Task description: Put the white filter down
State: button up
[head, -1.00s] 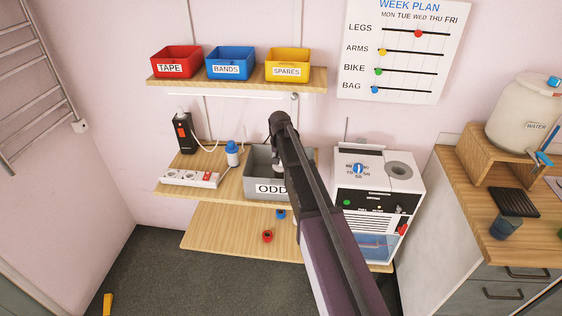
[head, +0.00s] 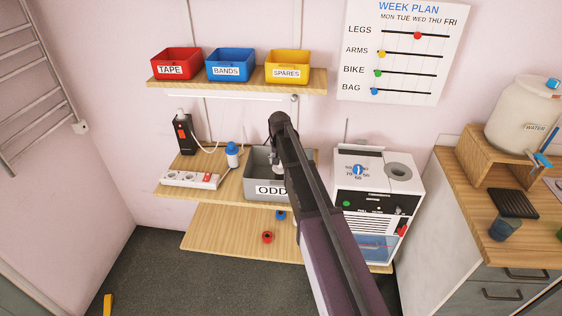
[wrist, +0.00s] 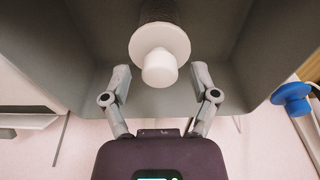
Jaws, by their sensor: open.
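The white filter (wrist: 159,50), a round white disc with a short blunt knob, shows at the top middle of the wrist view. It is inside the grey box labelled ODD (head: 262,160), with a dark ribbed part behind its disc. My gripper (wrist: 161,76) is open, one finger on each side of the knob's end, with visible gaps. I see no finger touching the filter. In the head view my arm covers much of the box, and I cannot make out the filter clearly there.
The box's grey walls (wrist: 225,30) stand close around my fingers. A blue-capped bottle (head: 232,155) and a power strip (head: 190,179) are left of the box. A white machine (head: 377,200) stands close on the right. A shelf with red, blue and yellow bins (head: 287,65) is above.

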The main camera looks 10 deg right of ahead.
notch_tip(320, 180, up, 11)
jog(key=s+p, duration=0.1)
jog(key=p, duration=1)
jog(key=shift+s+a+r, duration=0.2)
dwell(0.5)
jog(key=s+n+g, duration=0.1)
jog(key=s+n, duration=0.2)
jog(key=s, duration=2.5)
jog(key=shift+s+d, duration=0.15)
jog(key=shift+d, duration=0.25)
